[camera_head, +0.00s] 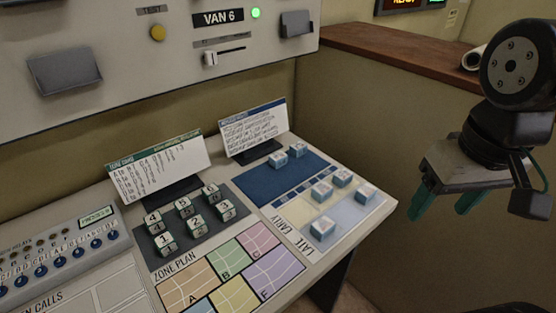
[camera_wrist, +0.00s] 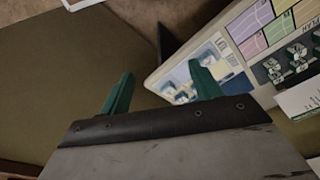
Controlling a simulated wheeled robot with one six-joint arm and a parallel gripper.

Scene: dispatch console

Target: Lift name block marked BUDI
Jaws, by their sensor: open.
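Several pale blue and white name blocks stand on the right part of the console. Two are on the dark blue pad, a left one (camera_head: 279,159) and a right one (camera_head: 296,151). Others are by the EARLY and LATE areas: one (camera_head: 321,190), one (camera_head: 342,178), one (camera_head: 366,192) and a front one (camera_head: 322,229). Their lettering is too small to read, so I cannot tell which is BUDI. My gripper (camera_head: 446,203) is open and empty, to the right of the console and apart from the blocks. In the wrist view its green fingers (camera_wrist: 161,73) are spread, and the right finger partly hides the block area.
Numbered blocks (camera_head: 184,205) stand on a grey pad left of the name blocks. Two upright cards, a green-topped one (camera_head: 160,168) and a blue-topped one (camera_head: 253,130), stand behind. The switch panel (camera_head: 130,50) overhangs the back. A wooden ledge (camera_head: 400,52) runs behind my arm.

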